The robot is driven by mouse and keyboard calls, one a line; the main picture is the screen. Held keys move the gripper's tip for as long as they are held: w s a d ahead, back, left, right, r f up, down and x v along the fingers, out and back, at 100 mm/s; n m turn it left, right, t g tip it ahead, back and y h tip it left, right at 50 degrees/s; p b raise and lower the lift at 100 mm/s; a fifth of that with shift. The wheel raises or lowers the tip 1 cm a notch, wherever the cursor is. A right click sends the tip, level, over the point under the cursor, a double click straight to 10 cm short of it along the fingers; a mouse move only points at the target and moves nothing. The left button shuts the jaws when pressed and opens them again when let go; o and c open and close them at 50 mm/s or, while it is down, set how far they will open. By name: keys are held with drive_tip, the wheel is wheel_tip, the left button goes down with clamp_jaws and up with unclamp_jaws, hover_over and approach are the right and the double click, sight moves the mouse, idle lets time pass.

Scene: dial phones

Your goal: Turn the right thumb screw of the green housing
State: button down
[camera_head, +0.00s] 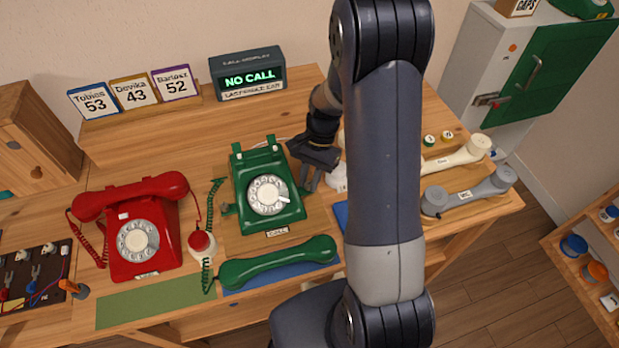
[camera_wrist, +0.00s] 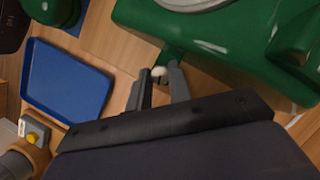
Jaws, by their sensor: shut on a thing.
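The green housing (camera_head: 268,205) is a dial phone body with a white dial, standing on the wooden table. It also shows in the wrist view (camera_wrist: 210,45) along the top. My gripper (camera_head: 309,182) is at its right side, pointing down. In the wrist view my gripper (camera_wrist: 162,85) has its two fingers on either side of a small thumb screw (camera_wrist: 159,71) with a pale end, on a short green arm from the housing. The jaws are shut on this screw. In the head view my gripper hides it. The left thumb screw (camera_head: 227,209) is free.
The green handset (camera_head: 278,262) lies in front of the housing on a blue mat. A red phone (camera_head: 137,235) stands to the left. A blue tray (camera_wrist: 65,80) is near my gripper. Cream (camera_head: 455,155) and grey (camera_head: 468,190) handsets lie at the right.

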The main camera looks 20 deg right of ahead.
drive_tip(key=c, duration=1.3)
unclamp_jaws()
